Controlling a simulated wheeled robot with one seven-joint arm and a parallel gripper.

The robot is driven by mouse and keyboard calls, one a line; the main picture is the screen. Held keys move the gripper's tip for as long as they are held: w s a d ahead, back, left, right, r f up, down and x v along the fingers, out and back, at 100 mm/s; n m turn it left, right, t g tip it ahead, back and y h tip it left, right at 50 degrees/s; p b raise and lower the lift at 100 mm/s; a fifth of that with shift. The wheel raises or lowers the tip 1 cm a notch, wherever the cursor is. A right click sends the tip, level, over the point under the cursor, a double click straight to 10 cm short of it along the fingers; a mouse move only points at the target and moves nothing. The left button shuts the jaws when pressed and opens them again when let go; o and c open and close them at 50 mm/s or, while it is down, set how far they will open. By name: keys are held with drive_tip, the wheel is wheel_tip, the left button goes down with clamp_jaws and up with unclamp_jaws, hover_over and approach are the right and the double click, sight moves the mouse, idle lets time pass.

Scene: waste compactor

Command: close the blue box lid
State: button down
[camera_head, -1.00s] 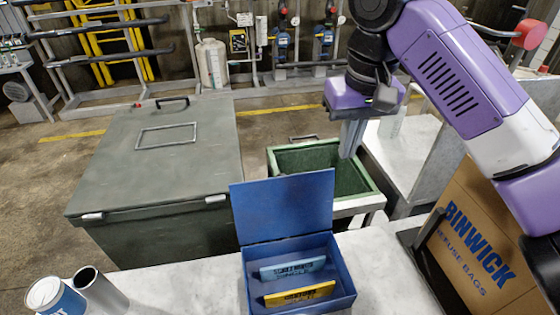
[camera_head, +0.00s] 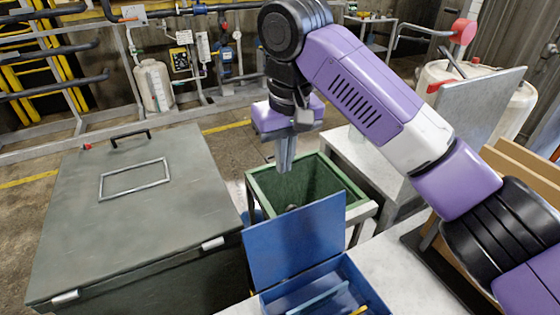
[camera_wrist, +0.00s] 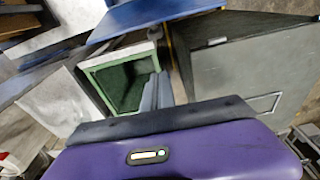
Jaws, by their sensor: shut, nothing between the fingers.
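The blue box (camera_head: 325,288) stands on the light counter at the bottom of the head view, cut off by the frame's lower edge. Its lid (camera_head: 295,240) is open and stands up, tilted back, at the box's far side. A blue item (camera_head: 318,300) and a sliver of a yellow item (camera_head: 359,311) show inside the box. My gripper (camera_head: 284,168) is shut and empty, pointing down above the green bin, beyond the lid and not touching it. The wrist view shows my gripper's fingers (camera_wrist: 157,92) beside the green bin, and a blue panel, likely the lid (camera_wrist: 150,18), at the top.
The open green bin (camera_head: 316,172) stands just behind the lid, beneath my gripper. A large grey-green chest (camera_head: 135,215) with a shut lid fills the left. A light table (camera_head: 370,155) stands right of the bin. Bare counter (camera_head: 405,275) shows right of the box.

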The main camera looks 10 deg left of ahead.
wheel_tip(320, 180, down, 7)
drive_tip(key=s+d+p, duration=0.1)
drive_tip(key=s+p, duration=0.1)
drive_tip(key=shift+s+d+r, duration=0.2)
drive_tip(key=shift+s+d, duration=0.05)
drive_tip(key=shift+s, duration=0.05)
idle(0.5)
